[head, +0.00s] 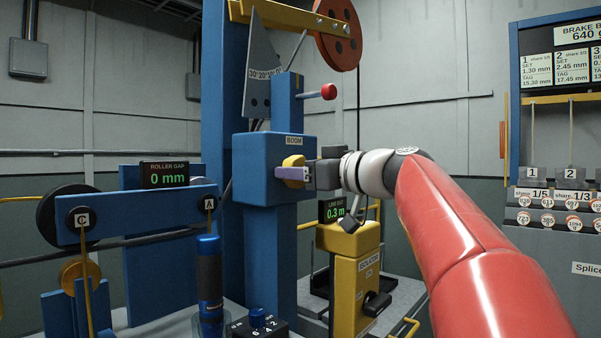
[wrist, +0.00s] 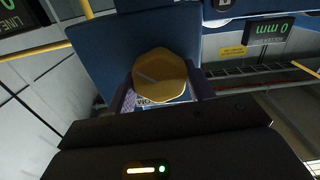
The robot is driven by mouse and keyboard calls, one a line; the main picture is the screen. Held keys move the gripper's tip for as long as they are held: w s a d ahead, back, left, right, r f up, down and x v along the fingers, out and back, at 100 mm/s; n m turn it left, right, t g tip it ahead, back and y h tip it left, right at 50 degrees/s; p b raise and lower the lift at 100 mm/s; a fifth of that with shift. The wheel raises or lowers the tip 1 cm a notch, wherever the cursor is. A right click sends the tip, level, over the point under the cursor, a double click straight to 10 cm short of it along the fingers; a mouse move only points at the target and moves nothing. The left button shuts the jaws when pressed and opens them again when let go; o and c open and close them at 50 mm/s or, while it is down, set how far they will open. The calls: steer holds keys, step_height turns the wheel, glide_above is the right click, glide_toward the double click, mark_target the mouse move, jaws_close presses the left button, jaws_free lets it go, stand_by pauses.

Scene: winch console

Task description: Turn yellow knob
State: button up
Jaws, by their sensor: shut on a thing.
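The yellow knob (head: 292,160) sits on the front of the blue box labelled BOOM (head: 258,180) on the blue post. In the wrist view the knob (wrist: 160,72) is a faceted yellow disc with a line on its face. My gripper (head: 291,174) reaches in from the right, with its purple fingers on either side of the knob, shut on it. In the head view the fingers hide the knob's lower part. In the wrist view the BOOM label is partly hidden below the knob.
A red-tipped lever (head: 328,91) sticks out above the box. The ROLLER GAP display (head: 164,174) reads 0 mm at left.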

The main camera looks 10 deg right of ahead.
steer(key=m, duration=0.5)
steer(key=shift+m, duration=0.3)
steer(key=m+p, duration=0.1)
steer(key=m, duration=0.4)
steer(key=shift+d, duration=0.1)
steer(key=m+p, duration=0.2)
steer(key=m, duration=0.4)
steer(key=shift+m+p, duration=0.3)
steer(key=shift+w+f+m+p, duration=0.15)
steer(key=shift+m+p, duration=0.8)
steer(key=shift+m, duration=1.35)
steer(key=o, duration=1)
steer(key=b+v, duration=0.1)
steer(key=v, duration=0.7)
